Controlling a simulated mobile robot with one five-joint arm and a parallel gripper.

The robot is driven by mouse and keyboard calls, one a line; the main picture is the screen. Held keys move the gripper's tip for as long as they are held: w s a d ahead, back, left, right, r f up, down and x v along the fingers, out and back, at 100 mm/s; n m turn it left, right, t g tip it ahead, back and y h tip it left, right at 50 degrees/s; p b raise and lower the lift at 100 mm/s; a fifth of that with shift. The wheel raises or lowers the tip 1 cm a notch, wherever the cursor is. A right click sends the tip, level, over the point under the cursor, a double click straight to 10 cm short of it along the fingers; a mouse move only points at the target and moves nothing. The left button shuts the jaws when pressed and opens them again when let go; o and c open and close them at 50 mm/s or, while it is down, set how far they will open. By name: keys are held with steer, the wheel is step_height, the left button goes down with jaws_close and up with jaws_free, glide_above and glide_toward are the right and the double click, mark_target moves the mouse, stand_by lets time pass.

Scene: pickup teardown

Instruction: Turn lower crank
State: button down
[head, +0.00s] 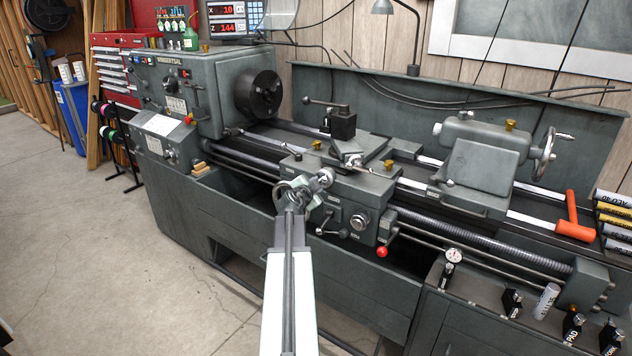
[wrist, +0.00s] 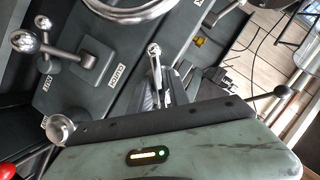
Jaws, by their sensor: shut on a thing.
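The lathe carriage (head: 352,190) stands in the middle of the head view, with its crank and levers on the front. In the wrist view a silver crank handle with a rounded end (wrist: 154,50) stands between my two dark fingers. My gripper (wrist: 160,88) is shut on this handle. In the head view my gripper (head: 298,190) is at the left front of the carriage, mostly hidden by my own arm. I cannot tell from the head view which part of the crank it grips.
In the wrist view a chrome handwheel (wrist: 125,10) and a ball-ended lever (wrist: 70,52) are close by. A red-knobbed lever (head: 383,252) sticks out at the carriage's lower right. The chuck (head: 258,94) is behind left, the tailstock (head: 480,160) to the right.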

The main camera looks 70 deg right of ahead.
steer(key=n+g+y+p, duration=0.1)
steer(key=n+g, duration=0.1)
steer(key=n, duration=0.1)
steer(key=shift+p, duration=0.35)
steer(key=n+g, duration=0.1)
steer(key=n, duration=0.1)
steer(key=shift+n+g+y, duration=0.3)
steer(key=shift+n+y, duration=0.1)
steer(key=n+g, duration=0.2)
steer(key=n, duration=0.1)
steer(key=shift+f, duration=0.1)
steer(key=shift+n+g+b, duration=0.35)
steer(key=shift+n+g, duration=0.25)
steer(key=shift+n, duration=0.1)
steer(key=shift+n+g+b, duration=0.3)
steer(key=shift+n+g, duration=0.1)
steer(key=shift+n, duration=0.2)
stand_by(0.7)
steer(key=c, duration=1.5)
jaws_free()
steer(key=shift+y, duration=0.3)
